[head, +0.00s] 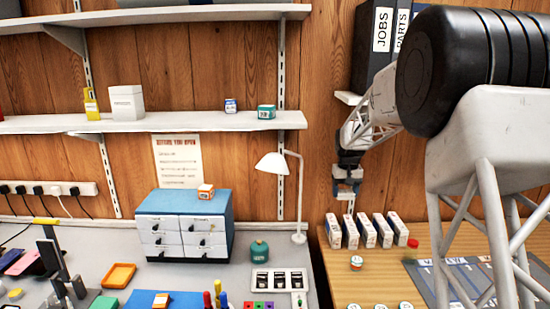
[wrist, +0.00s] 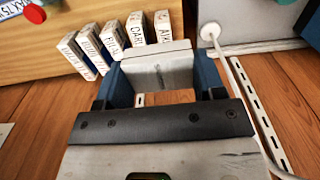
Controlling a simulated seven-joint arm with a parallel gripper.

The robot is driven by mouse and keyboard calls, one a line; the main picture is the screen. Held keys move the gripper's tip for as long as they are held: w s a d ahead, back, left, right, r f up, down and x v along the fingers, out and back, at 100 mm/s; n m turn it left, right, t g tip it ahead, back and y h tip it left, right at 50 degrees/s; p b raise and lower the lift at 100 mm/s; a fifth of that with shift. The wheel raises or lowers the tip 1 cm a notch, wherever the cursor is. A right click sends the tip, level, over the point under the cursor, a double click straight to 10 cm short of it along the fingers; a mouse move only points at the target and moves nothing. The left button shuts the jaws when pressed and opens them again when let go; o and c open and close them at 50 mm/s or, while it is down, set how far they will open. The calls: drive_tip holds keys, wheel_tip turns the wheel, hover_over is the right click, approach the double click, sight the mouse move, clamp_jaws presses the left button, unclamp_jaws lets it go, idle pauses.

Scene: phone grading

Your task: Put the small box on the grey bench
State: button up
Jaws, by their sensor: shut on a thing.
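My gripper (head: 347,185) is in the air in front of the wood wall, above the row of upright boxes on the wooden desk. In the wrist view its blue fingers (wrist: 160,80) are shut on a pale grey-white small box (wrist: 157,66), which spans the space between them. In the head view the held box is mostly hidden by the fingers and hard to make out. The grey bench (head: 105,240) is at the left, lower than my gripper, and a gap separates it from the wooden desk. A corner of the bench shows in the wrist view (wrist: 262,44).
The white lamp (head: 299,238) stands near the bench's right edge. A blue-topped drawer unit (head: 185,223), a green jar (head: 259,251) and a tray of cards (head: 280,280) occupy nearby bench space. Upright boxes (head: 367,231) line the wooden desk (head: 385,270). A shelf (head: 170,124) is above.

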drive_tip(key=shift+d, duration=0.1)
idle(0.3)
drive_tip(key=s+d+f+m, duration=0.4)
drive_tip(key=d+f+m, duration=0.2)
drive_tip(key=d, duration=0.9)
drive_tip(key=s+d+f+m, duration=0.4)
drive_tip(key=d+f, duration=0.5)
drive_tip(key=d, duration=0.7)
drive_tip(key=s+d+f+m, duration=0.4)
drive_tip(key=d+f+m, duration=0.3)
drive_tip(key=d, duration=0.8)
drive_tip(key=shift+d+f+m, duration=0.25)
drive_tip(key=shift+d+m, duration=0.05)
drive_tip(key=shift+m, duration=0.2)
drive_tip(key=shift+w+d+f, duration=0.25)
drive_tip(key=shift+w+d, duration=1.3)
drive_tip(key=shift+w, duration=0.6)
drive_tip(key=shift+w+d+f, duration=0.25)
drive_tip(key=shift+w+d, duration=1.25)
drive_tip(key=shift+w, duration=0.7)
drive_tip(key=shift+w+d+f, duration=0.25)
drive_tip(key=shift+w+d, duration=1.3)
drive_tip(key=shift+w, duration=0.6)
drive_tip(key=shift+f, duration=1.75)
